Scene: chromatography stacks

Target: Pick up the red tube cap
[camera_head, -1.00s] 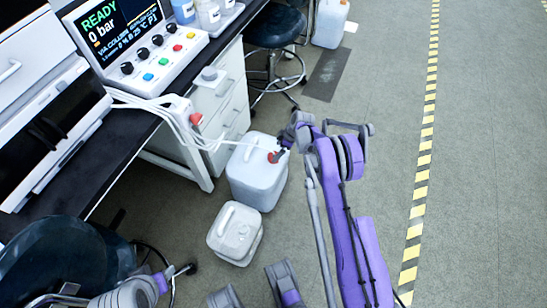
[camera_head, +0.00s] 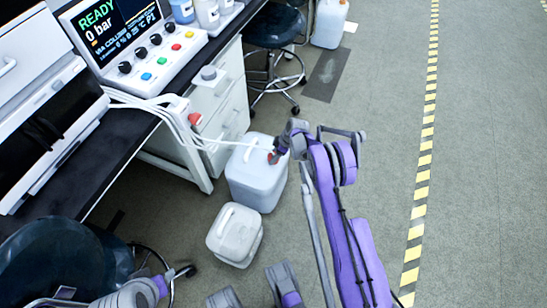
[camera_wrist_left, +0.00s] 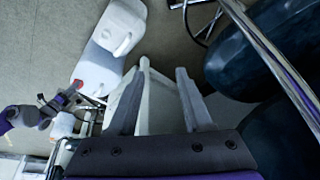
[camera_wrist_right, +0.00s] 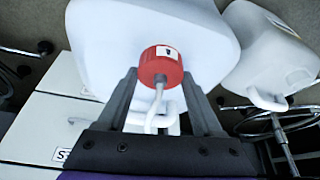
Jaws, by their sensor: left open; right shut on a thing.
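The red tube cap (camera_wrist_right: 160,65) sits between the fingers of my right gripper (camera_wrist_right: 162,78) in the right wrist view, with a white tube (camera_wrist_right: 157,108) running from it. In the head view the cap (camera_head: 271,158) shows as a small red spot beside my right gripper (camera_head: 277,156), partly covered by it, over the large white canister (camera_head: 262,182). My right gripper is shut on the cap. The canister's top is close behind the cap; I cannot tell whether they touch. My left gripper (camera_wrist_left: 158,78) is open and empty, with pale surfaces behind its fingers.
A smaller white canister (camera_head: 235,235) stands on the floor in front of the large one. The bench (camera_head: 115,150) with the control panel (camera_head: 138,45) and white tubes is at left. Dark stools stand at the lower left and top. The floor at right is clear.

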